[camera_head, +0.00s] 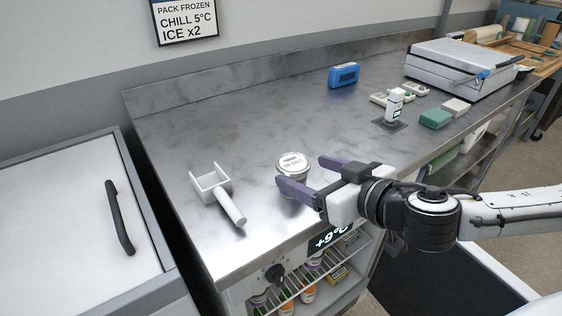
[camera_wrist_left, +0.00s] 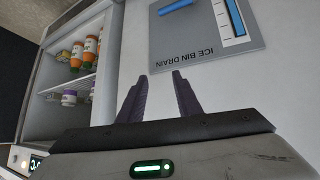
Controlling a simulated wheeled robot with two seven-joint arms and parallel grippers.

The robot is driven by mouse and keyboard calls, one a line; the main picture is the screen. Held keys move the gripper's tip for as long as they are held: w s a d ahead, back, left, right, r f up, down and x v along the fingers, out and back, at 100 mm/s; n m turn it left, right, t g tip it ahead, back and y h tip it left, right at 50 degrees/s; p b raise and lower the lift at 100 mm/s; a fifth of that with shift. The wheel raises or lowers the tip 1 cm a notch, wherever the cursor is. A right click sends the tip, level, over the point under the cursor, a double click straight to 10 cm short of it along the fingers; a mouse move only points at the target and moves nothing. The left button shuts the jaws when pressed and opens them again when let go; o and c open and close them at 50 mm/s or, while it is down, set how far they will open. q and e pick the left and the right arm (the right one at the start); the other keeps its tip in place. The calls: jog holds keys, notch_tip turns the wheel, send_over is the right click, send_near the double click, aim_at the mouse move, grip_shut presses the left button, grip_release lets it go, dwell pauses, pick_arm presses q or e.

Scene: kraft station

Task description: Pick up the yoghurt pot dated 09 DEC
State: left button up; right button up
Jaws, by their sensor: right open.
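The yoghurt pot (camera_head: 291,161) stands upright on the steel counter in the head view, its pale lid facing up with print that reads like 09 DEC. My right gripper (camera_head: 300,173) is open, its purple fingers pointing left towards the pot. The near finger covers the pot's lower front; the far finger lies to the right of the lid. I cannot tell whether either finger touches the pot. My left gripper (camera_wrist_left: 160,76) shows in the left wrist view, its fingers apart with nothing between them, before a panel marked ICE BIN DRAIN.
A white scoop (camera_head: 214,190) lies left of the pot. A white bottle (camera_head: 394,105), a green block (camera_head: 436,118), a blue box (camera_head: 343,75) and a silver case (camera_head: 462,65) sit farther right. An open shelf (camera_head: 318,283) with several jars is below the counter.

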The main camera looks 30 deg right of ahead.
aim_at(302, 170)
jog(key=x, duration=0.2)
jog(key=shift+w, duration=0.3)
jog(key=shift+w+a+f, duration=0.15)
jog(key=shift+w+f, duration=0.1)
jog(key=shift+w, duration=0.35)
jog(key=p+x, duration=0.1)
jog(key=x, duration=0.4)
jog(key=shift+w+r, duration=0.1)
jog(key=shift+w, duration=0.2)
jog(key=c, duration=0.9)
pick_arm(q)
jog(key=shift+s+a+r, duration=0.1)
jog(key=shift+s, duration=0.55)
pick_arm(e)
jog(key=shift+c, duration=0.8)
